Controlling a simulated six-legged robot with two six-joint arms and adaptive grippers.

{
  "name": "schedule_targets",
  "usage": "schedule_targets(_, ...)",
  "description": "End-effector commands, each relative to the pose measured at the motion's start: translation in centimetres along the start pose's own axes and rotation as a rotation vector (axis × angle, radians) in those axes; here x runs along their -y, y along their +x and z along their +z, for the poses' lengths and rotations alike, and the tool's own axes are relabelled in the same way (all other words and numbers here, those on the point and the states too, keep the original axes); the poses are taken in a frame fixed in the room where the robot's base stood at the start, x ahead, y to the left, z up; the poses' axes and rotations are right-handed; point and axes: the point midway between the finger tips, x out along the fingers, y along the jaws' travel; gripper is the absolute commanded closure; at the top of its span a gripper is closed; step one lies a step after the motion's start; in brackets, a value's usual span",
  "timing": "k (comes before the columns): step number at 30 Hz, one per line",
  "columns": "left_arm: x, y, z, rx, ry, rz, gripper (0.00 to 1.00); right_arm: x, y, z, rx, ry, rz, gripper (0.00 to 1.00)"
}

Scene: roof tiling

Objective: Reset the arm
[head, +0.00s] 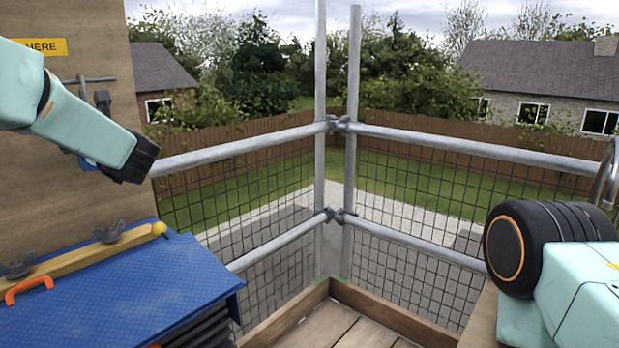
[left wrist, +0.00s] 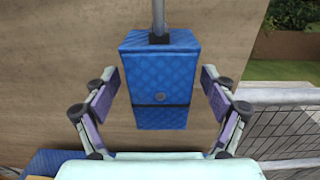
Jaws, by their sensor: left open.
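My left arm enters the head view from the left, with its dark end in front of the wooden board (head: 190,12); its gripper fingers cannot be made out there. In the left wrist view my left gripper (left wrist: 160,76) is open, with one finger on each side of a blue block-like object (left wrist: 160,112). Clear gaps show between the fingers and this object, which hangs from a grey rod in front of the board. My right arm shows at the lower right of the head view, but its gripper is out of frame.
A blue-topped tool chest (head: 120,290) stands at lower left, with a yellow wooden bar (head: 80,262) and an orange handle (head: 28,286) on it. Scaffold rails (head: 440,141) with wire mesh border the wooden deck (head: 340,328). The middle space before the corner is clear.

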Motion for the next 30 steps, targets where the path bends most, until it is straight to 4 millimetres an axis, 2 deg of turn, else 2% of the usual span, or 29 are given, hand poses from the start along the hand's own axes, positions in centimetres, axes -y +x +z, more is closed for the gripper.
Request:
schedule_targets(8,0.0,0.0,-0.2,-0.001,0.000,0.000,0.16,0.0,0.2,0.0,0.000,0.000,0.000,0.60)
schedule_targets(15,0.0,-0.1,-0.9,-0.001,-0.001,0.000,0.16,0.0,1.2,0.0,0.000,0.000,0.000,0.60)
schedule_targets(30,0.2,-8.2,-0.6,0.002,0.002,-0.004,0.16,0.0,1.1,0.0,0.000,0.000,0.000,0.60)
